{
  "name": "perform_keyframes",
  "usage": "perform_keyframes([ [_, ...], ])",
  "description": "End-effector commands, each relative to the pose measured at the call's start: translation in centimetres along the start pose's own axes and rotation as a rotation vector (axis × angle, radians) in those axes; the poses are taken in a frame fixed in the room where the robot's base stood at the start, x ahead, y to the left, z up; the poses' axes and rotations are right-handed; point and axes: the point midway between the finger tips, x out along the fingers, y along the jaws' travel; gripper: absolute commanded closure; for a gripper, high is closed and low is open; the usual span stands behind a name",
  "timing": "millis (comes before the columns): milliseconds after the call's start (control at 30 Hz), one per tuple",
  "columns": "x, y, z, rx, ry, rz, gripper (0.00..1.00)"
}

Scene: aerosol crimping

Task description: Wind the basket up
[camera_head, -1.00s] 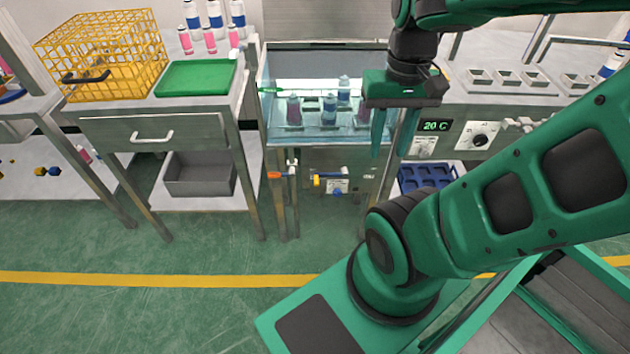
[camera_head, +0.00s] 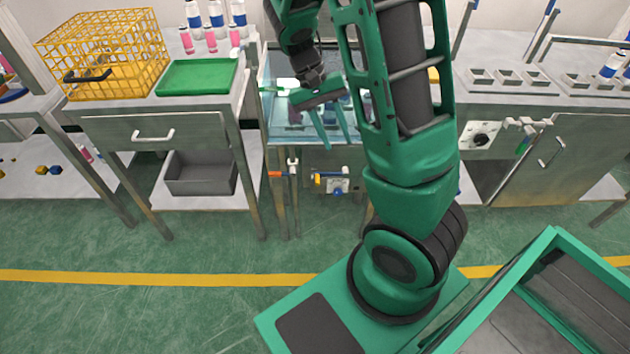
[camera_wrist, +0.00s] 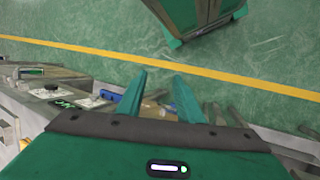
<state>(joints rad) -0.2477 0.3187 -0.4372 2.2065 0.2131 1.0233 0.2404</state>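The water bath (camera_head: 268,125) stands at the middle of the bench row with clear water in it. My arm and gripper hide most of the bath and its contents, and I cannot make out the basket itself. My gripper (camera_head: 337,143) points down at the bath's front edge, tilted, with its fingers apart and nothing between them. In the wrist view the two green fingers (camera_wrist: 160,85) are also apart. On the bath's front below are a yellow and blue handle (camera_head: 330,178) and an orange-handled fitting (camera_head: 277,174).
A yellow wire cage (camera_head: 105,55) and green tray (camera_head: 197,77) stand on the left table, with several bottles (camera_head: 213,20) behind. A grey bin (camera_head: 200,175) sits on the shelf below. A cabinet with a knob (camera_head: 481,140) stands at right.

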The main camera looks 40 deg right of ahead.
Motion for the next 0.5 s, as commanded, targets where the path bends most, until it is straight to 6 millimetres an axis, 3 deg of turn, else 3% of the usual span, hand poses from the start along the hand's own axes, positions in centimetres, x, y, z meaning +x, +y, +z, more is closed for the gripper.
perform_keyframes([
  [500, 6.8, -9.8, -7.3, 0.03, 0.077, 0.383, 0.67],
])
